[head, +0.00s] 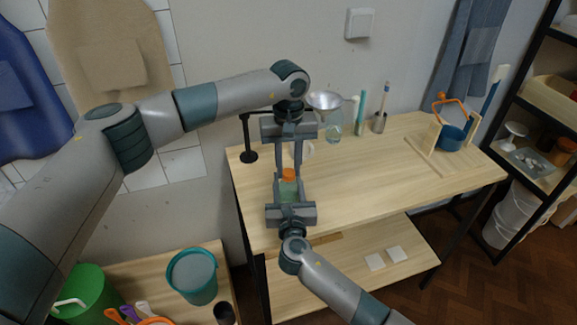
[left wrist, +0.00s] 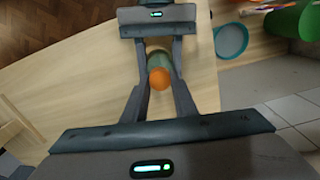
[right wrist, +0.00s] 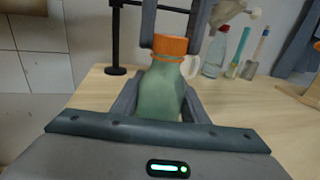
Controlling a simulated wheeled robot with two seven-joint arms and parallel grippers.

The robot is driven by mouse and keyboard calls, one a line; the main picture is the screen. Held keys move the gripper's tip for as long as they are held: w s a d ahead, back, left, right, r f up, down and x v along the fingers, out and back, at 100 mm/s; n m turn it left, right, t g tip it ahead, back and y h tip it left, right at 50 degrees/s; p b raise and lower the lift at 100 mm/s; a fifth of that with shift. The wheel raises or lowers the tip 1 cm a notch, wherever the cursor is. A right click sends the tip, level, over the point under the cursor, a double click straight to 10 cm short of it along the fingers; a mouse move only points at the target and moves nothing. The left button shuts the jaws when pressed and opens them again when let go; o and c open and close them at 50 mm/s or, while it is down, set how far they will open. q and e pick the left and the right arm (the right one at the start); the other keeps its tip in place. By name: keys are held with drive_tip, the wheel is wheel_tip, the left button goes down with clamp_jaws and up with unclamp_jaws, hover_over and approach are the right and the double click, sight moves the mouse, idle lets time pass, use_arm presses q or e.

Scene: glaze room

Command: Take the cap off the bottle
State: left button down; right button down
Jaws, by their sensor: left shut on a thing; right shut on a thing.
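The green bottle (right wrist: 162,95) stands upright with the orange cap (right wrist: 171,45) on its neck; I see no gap between them. In the head view the cap (head: 289,174) and bottle (head: 288,191) are small and partly hidden by fingers. My left gripper (head: 288,171) comes down from above, its fingers shut on the cap. It shows the cap (left wrist: 159,78) between its fingers in the left wrist view. My right gripper (head: 288,193) comes from the front and is shut on the bottle's body below the cap. Whether the bottle touches the table is unclear.
A wooden rack with a blue pot (head: 452,138) stands at the right. The middle of the table (head: 380,172) is clear.

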use_arm(q)
drive_tip(key=n, duration=1.1)
drive_tip(key=shift+n, duration=0.3)
drive_tip(key=n, duration=0.5)
drive_tip(key=shift+n, duration=0.4)
drive_tip(key=n, duration=0.5)
drive_tip(key=shift+r+n, duration=0.1)
drive_tip(key=shift+n, duration=0.3)
drive_tip(key=n, duration=0.5)
drive_tip(key=shift+n, duration=0.3)
drive_tip(key=n, duration=0.5)
drive_tip(key=shift+n, duration=0.4)
drive_tip(key=n, duration=0.5)
drive_tip(key=shift+n, duration=0.4)
drive_tip(key=n, duration=0.6)
